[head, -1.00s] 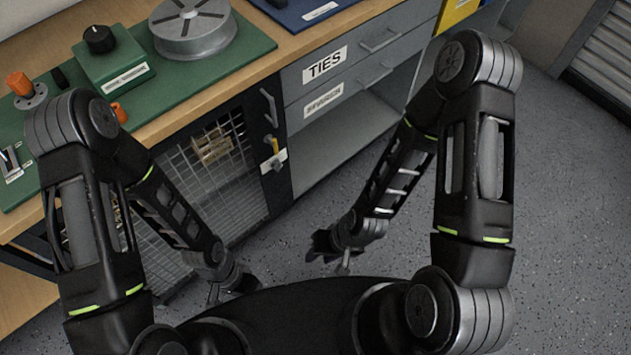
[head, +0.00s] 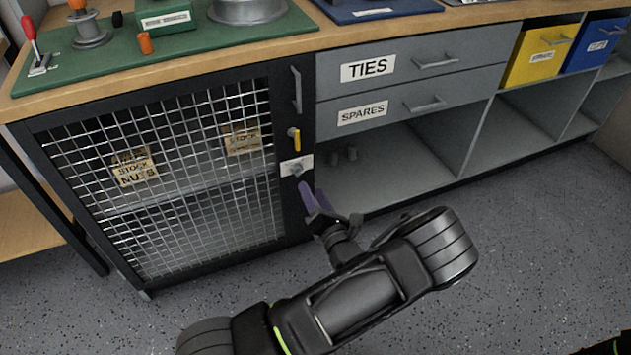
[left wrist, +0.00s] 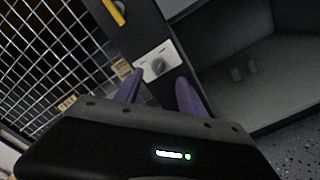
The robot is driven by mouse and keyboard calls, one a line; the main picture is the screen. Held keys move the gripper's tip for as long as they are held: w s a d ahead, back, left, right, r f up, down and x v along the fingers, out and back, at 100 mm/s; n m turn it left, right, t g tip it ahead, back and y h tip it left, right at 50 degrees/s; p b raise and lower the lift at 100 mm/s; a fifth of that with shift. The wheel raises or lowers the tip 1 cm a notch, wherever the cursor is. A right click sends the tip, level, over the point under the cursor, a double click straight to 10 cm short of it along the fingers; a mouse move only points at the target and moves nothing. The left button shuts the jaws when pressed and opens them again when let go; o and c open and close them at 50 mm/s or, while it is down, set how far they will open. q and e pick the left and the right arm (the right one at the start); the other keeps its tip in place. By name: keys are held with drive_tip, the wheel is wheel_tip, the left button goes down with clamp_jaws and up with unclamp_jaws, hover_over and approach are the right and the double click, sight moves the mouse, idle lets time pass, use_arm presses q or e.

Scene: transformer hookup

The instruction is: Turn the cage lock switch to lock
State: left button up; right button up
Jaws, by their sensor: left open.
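The cage (head: 180,215) is a black-framed cabinet with a wire mesh door, shut, below the workbench. On its right frame sits the lock switch (head: 297,168), a small knob on a white plate, under a yellow handle (head: 294,137). The switch plate also shows in the left wrist view (left wrist: 158,61), just beyond my fingers; the knob's exact setting is too small to read. My left gripper (head: 315,197) is open, its purple fingers just below the switch and apart from it. It also shows in the left wrist view (left wrist: 158,92). My right gripper is not in view.
A grey drawer unit (head: 410,85) labelled TIES and SPARES stands right of the cage, with an open shelf below holding two small dark cylinders (head: 343,156). A grey bar handle (head: 296,90) is above the yellow one. The floor (head: 530,260) in front is clear.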

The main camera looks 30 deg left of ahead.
sight(301, 173)
use_arm(q)
drive_tip(key=b+x, duration=0.2)
drive_tip(key=x, duration=0.5)
drive_tip(key=shift+s+a+f, duration=0.1)
drive_tip(key=shift+f, duration=0.1)
drive_tip(key=shift+w+a+r, duration=0.15)
drive_tip(key=shift+w+a, duration=0.15)
drive_tip(key=shift+a, duration=0.05)
clamp_jaws()
